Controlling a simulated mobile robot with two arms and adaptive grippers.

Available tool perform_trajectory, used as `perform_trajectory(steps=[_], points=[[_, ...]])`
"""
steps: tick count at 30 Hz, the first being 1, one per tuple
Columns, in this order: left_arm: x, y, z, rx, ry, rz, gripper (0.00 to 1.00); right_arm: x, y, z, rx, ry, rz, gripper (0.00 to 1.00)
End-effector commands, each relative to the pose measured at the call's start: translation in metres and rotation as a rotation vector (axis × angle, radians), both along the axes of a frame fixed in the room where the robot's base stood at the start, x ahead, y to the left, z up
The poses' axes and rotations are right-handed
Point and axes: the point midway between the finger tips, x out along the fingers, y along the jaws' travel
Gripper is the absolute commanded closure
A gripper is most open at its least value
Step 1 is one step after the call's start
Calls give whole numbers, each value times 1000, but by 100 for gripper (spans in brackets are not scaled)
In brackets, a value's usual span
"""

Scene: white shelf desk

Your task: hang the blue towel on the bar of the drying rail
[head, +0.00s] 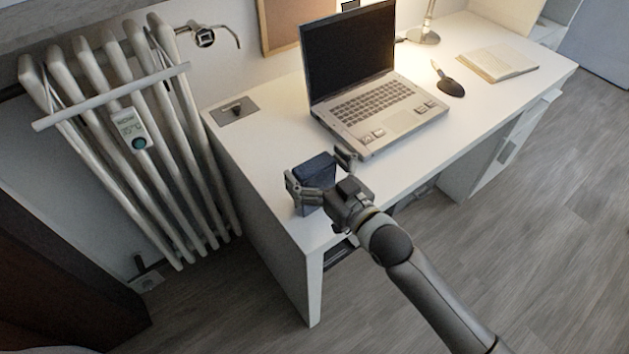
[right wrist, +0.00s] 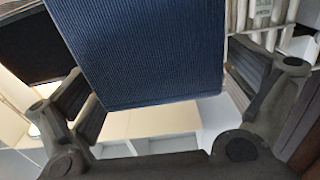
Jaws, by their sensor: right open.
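The blue towel (head: 316,168) is a dark, folded, block-like piece at the near left part of the white desk. In the right wrist view the towel (right wrist: 140,50) fills the upper middle and shows a fine ribbed weave. My right gripper (head: 321,175) is open at the towel, with one finger on each side of it. Its fingers also show in the right wrist view (right wrist: 165,95); I cannot tell whether they touch the cloth. The bar of the drying rail (head: 112,96) is pale and bare, in front of the radiator at left. My left gripper is not in view.
The white radiator (head: 180,150) stands left of the desk (head: 262,155) and carries a small meter (head: 130,128). An open laptop (head: 375,105) is just behind the towel.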

Motion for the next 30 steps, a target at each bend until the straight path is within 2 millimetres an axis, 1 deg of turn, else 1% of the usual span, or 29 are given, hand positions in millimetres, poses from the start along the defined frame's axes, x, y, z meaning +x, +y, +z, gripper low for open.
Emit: perform_trajectory(steps=[1,2,13,20,23,26,29,30], points=[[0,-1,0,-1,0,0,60,0,0,0,0,0,0,4],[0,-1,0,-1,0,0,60,0,0,0,0,0,0,8],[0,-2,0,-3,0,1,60,0,0,0,-1,-1,0,55],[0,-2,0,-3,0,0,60,0,0,1,0,-1,0,55],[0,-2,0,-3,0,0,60,0,0,5,0,-2,0,55],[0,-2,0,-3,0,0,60,0,0,13,2,-4,0,55],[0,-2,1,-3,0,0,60,0,0,28,2,-6,0,55],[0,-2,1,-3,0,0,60,0,0,35,3,-7,1,55]])
